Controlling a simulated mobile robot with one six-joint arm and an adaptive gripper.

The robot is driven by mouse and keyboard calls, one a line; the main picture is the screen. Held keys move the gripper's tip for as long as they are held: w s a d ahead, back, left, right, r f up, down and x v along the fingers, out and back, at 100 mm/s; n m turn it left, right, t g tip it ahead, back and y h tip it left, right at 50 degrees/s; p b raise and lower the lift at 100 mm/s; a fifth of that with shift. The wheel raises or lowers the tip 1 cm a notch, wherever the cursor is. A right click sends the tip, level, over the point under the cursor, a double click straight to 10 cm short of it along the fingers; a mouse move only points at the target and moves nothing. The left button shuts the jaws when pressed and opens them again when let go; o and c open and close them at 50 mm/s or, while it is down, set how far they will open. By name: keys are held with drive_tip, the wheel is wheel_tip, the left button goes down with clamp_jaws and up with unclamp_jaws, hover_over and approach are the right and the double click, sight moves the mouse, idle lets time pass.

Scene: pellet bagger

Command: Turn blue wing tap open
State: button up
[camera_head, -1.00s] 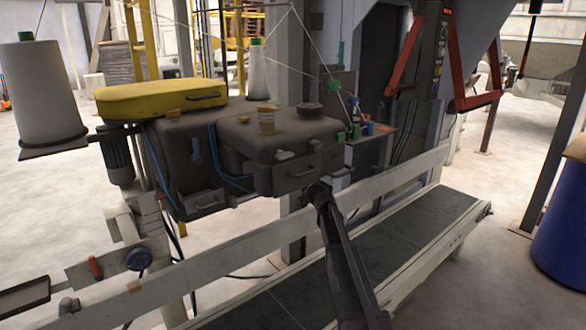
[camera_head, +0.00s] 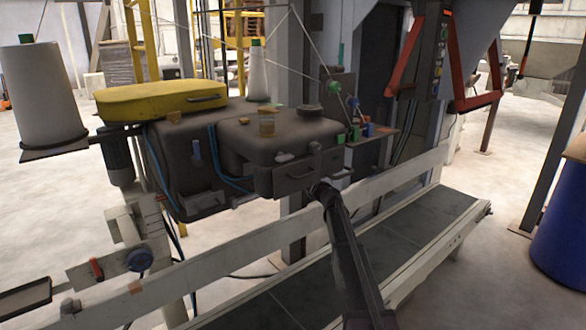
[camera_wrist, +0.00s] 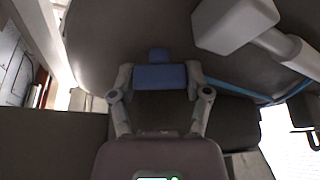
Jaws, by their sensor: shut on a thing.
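The blue wing tap (camera_wrist: 160,77) is in the middle of the wrist view, a blue bar with a smaller blue piece above it. It sits between the two fingers of my gripper (camera_wrist: 160,80), which are shut on it from both sides. Behind it is a dark, smooth machine body. In the head view my arm reaches up from the bottom to the underside of the dark machine head (camera_head: 285,140). The fingers and the held tap are hidden there.
A pale block (camera_wrist: 236,22) with a rod and a blue hose (camera_wrist: 292,90) lie right of the fingers. In the head view, a conveyor (camera_head: 400,248) with a side rail runs below my arm. A yellow cover (camera_head: 160,97) and a thread cone (camera_head: 40,95) stand left.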

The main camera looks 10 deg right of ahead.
drive_tip(key=n+g+p, duration=0.1)
drive_tip(key=n, duration=0.3)
drive_tip(key=n+g+y+p, duration=0.1)
drive_tip(key=n+g, duration=0.1)
drive_tip(key=n, duration=0.2)
drive_tip(key=shift+r+g+p, duration=0.1)
drive_tip(key=shift+g+p, duration=0.2)
drive_tip(key=shift+p, duration=0.05)
drive_tip(key=n+g+p, duration=0.1)
drive_tip(key=n, duration=0.2)
drive_tip(key=shift+n+p, duration=0.4)
drive_tip(key=shift+f+n+g+h+p, duration=0.25)
drive_tip(key=shift+n+g+h+p, duration=0.3)
drive_tip(key=shift+n, duration=0.75)
drive_tip(key=o, duration=1.2)
drive_tip(key=shift+c, duration=0.2)
drive_tip(key=v, duration=1.2)
